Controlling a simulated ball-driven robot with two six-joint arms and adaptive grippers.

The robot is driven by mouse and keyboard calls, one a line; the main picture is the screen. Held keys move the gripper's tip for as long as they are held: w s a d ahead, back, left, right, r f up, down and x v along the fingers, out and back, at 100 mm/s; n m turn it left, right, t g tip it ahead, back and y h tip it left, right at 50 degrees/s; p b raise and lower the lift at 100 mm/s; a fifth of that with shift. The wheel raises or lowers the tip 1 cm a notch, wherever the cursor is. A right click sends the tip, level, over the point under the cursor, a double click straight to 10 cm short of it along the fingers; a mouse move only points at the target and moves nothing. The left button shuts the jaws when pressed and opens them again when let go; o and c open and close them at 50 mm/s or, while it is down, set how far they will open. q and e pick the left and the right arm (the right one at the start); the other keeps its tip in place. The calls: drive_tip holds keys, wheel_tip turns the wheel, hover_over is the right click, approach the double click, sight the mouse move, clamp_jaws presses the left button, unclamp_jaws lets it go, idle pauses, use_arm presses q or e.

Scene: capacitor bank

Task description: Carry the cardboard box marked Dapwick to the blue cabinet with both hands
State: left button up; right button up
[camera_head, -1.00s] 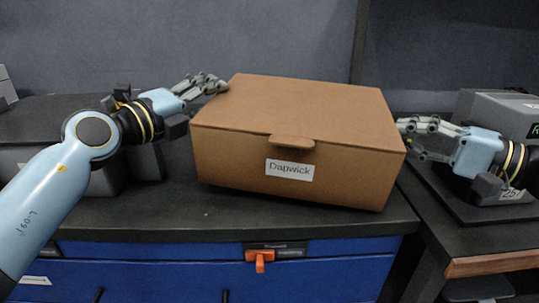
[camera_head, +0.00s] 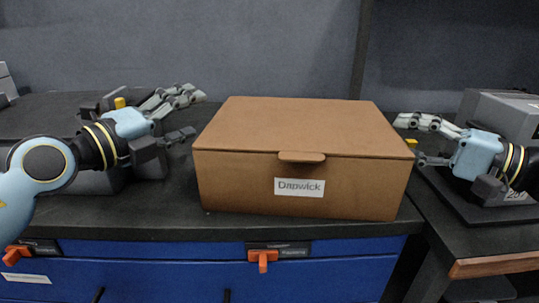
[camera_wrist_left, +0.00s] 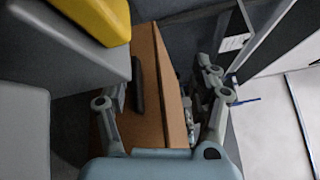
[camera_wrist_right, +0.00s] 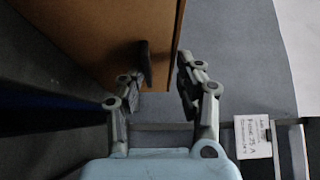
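The brown cardboard box (camera_head: 240,180) with a white Dapwick label (camera_head: 299,187) sits level and closed on the black top of the blue cabinet (camera_head: 170,275). My left gripper (camera_head: 195,114) is open to the left of the box, with a gap between them. In the left wrist view, the box's side (camera_wrist_left: 165,95) shows beyond and between the open fingers (camera_wrist_left: 160,95). My right gripper (camera_head: 408,140) is open at the box's right side; I cannot tell whether it touches. In the right wrist view, the box wall (camera_wrist_right: 110,45) lies beyond the spread fingers (camera_wrist_right: 155,90).
A grey device (camera_head: 510,115) stands on a dark base on the right-hand table (camera_head: 470,250), whose front edge is wooden. Dark grey equipment (camera_head: 50,115) stands behind my left arm. Orange latches (camera_head: 262,258) sit on the cabinet front. A grey wall closes the back.

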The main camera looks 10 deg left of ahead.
drive_tip(key=shift+a+r, duration=0.1)
drive_tip(key=shift+a, duration=0.1)
use_arm(q)
drive_tip(key=shift+s+a+r, duration=0.3)
drive_tip(key=shift+s+r, duration=0.6)
use_arm(e)
drive_tip(key=shift+d, duration=0.25)
drive_tip(key=o, duration=0.9)
use_arm(q)
drive_tip(key=shift+d, duration=0.1)
use_arm(e)
drive_tip(key=shift+d, duration=0.1)
drive_tip(key=v, duration=1.1)
drive_tip(key=shift+s+d, duration=0.15)
drive_tip(key=shift+d, duration=0.05)
